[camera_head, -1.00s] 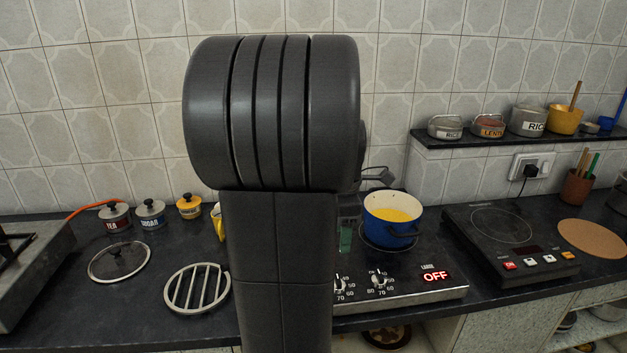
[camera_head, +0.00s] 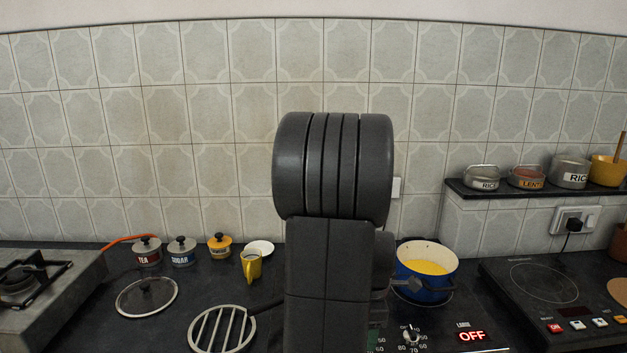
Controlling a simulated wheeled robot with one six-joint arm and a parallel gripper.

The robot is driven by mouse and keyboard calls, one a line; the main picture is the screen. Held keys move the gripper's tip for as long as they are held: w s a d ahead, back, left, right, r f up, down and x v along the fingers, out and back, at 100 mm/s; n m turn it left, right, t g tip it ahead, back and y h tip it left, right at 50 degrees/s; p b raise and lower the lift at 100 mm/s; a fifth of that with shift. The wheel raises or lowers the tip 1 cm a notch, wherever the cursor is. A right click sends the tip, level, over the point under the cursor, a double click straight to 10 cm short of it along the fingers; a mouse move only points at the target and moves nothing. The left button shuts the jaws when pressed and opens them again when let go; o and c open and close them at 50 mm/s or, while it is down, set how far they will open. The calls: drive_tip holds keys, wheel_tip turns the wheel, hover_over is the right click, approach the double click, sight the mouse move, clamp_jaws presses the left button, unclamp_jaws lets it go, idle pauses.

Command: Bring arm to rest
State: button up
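My own dark grey arm (camera_head: 330,170) stands upright in the middle of the view, with a thick rounded joint at its top. Most of its far end is hidden behind the arm column. I see nothing clearly held. The blue pot, with yellow contents, is at the hob reading OFF (camera_head: 471,336).
At left are a gas stove (camera_head: 40,290), a glass lid (camera_head: 146,297), labelled canisters (camera_head: 181,253), a yellow mug (camera_head: 251,266) and a round metal grate (camera_head: 222,331). At right are an induction cooker (camera_head: 545,290) and a shelf (camera_head: 470,190) of pots.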

idle(0.3)
wheel_tip(320, 180, up, 14)
wheel_tip(320, 180, down, 14)
drive_tip(key=shift+r, duration=0.2)
drive_tip(key=shift+f, duration=0.3)
drive_tip(key=m, duration=0.4)
drive_tip(key=shift+m+b, duration=0.35)
drive_tip(key=shift+m, duration=0.05)
drive_tip(key=m, duration=0.4)
drive_tip(key=shift+b, duration=0.4)
drive_tip(key=m+b, duration=0.1)
drive_tip(key=m, duration=0.4)
drive_tip(key=shift+r+m+b, duration=0.1)
drive_tip(key=shift+m+b, duration=0.4)
drive_tip(key=shift+m, duration=1.5)
